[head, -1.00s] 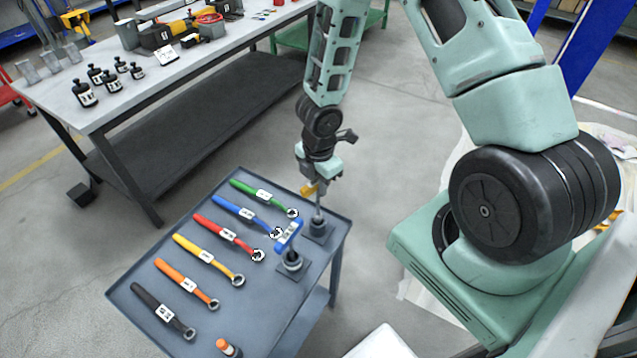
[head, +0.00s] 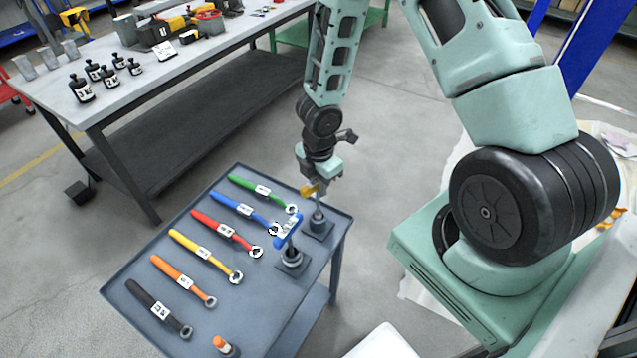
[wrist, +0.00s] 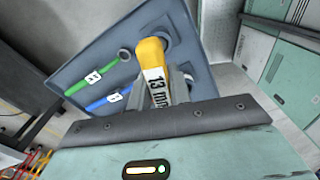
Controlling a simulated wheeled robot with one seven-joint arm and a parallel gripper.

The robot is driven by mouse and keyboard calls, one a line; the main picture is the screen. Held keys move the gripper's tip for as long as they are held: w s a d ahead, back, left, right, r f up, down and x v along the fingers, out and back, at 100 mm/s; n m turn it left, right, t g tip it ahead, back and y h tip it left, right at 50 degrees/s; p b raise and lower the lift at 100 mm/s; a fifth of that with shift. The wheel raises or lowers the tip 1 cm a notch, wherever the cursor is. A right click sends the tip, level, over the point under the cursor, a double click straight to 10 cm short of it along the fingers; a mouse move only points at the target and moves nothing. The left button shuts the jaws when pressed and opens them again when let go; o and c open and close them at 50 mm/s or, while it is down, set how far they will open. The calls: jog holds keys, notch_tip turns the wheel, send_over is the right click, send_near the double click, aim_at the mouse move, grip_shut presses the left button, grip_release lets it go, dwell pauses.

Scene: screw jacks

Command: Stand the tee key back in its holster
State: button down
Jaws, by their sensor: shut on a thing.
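My gripper (head: 313,186) is shut on the yellow handle of a tee key (head: 307,190), above the tray's right corner. The handle, labelled 13 mm, shows between my fingers in the wrist view (wrist: 153,65). The key's grey shaft points down to a dark holster (head: 317,229) on a square base. The shaft's lower end appears to be inside the holster's socket; its depth is hidden. A second tee key with a blue handle (head: 288,231) stands upright in another holster (head: 291,262) nearer the camera.
The blue-grey tray table (head: 125,287) carries a row of wrenches in several colours, including green (head: 250,188) and black (head: 160,308). An orange-topped item (head: 222,345) stands at its front edge. A workbench (head: 200,70) with black jacks is behind.

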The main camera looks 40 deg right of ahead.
jog(key=shift+f+b, duration=1.4)
jog(key=shift+f, duration=0.15)
jog(key=c, duration=1.2)
grip_release()
notch_tip(320, 180, up, 18)
jog(key=p, duration=0.6)
jog(key=shift+f+p, duration=0.25)
jog(key=shift+p, duration=0.1)
